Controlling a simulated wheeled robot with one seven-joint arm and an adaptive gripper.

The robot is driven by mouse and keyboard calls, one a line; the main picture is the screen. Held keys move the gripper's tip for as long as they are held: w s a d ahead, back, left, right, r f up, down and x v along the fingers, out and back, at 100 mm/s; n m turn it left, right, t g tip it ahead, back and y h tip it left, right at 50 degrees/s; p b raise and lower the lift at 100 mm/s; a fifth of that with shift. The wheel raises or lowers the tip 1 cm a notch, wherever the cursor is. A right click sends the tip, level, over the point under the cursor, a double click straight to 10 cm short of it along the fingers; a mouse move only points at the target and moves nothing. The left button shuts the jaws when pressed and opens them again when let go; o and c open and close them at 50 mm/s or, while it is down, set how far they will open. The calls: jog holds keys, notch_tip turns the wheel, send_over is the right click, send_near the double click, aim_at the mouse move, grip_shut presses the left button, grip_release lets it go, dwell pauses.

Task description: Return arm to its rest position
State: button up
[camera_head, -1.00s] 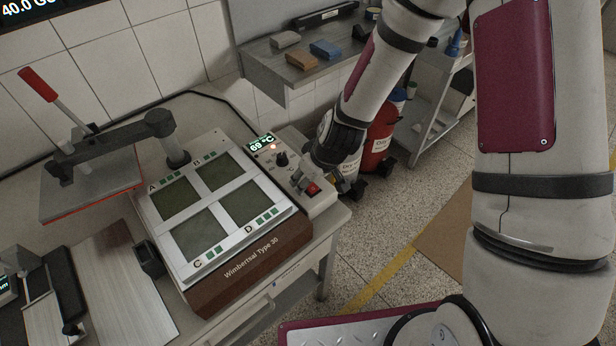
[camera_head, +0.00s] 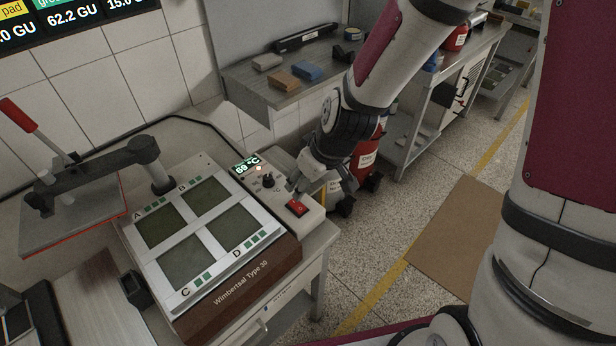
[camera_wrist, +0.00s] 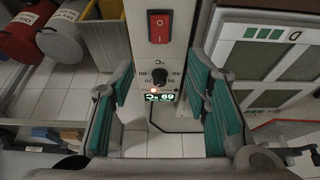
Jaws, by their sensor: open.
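My gripper (camera_head: 298,186) hangs in the head view just above the control panel at the right end of the heating plate device (camera_head: 215,292). In the wrist view my gripper (camera_wrist: 161,75) is open, its two teal-padded fingers spread apart with nothing between them. The red switch (camera_head: 296,208) on the panel is uncovered, and it also shows in the wrist view (camera_wrist: 159,26). The black knob (camera_wrist: 160,77) and the lit display (camera_wrist: 159,97) reading 69 appear between the fingers. My arm reaches down from the top of the head view.
A press with a red handle (camera_head: 18,115) stands at the left. A wall shelf (camera_head: 262,90) holds small blocks behind my gripper. Open floor with a brown mat (camera_head: 455,240) lies to the right.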

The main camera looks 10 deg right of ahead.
jog(key=shift+s+d+r, duration=0.2)
jog(key=shift+s+r, duration=0.05)
jog(key=shift+r, duration=0.35)
jog(key=s+d+r+m+t+h, duration=0.1)
jog(key=s+d+r+m, duration=0.2)
jog(key=s+d+r, duration=0.2)
jog(key=s+d+r+m+h, duration=0.1)
jog(key=s+d+r+m, duration=0.2)
jog(key=s+r, duration=0.9)
notch_tip(320, 180, up, 6)
jog(key=shift+s+d+r+m+t+h, duration=0.3)
jog(key=shift+d+m+t, duration=0.1)
jog(key=shift+d, duration=0.85)
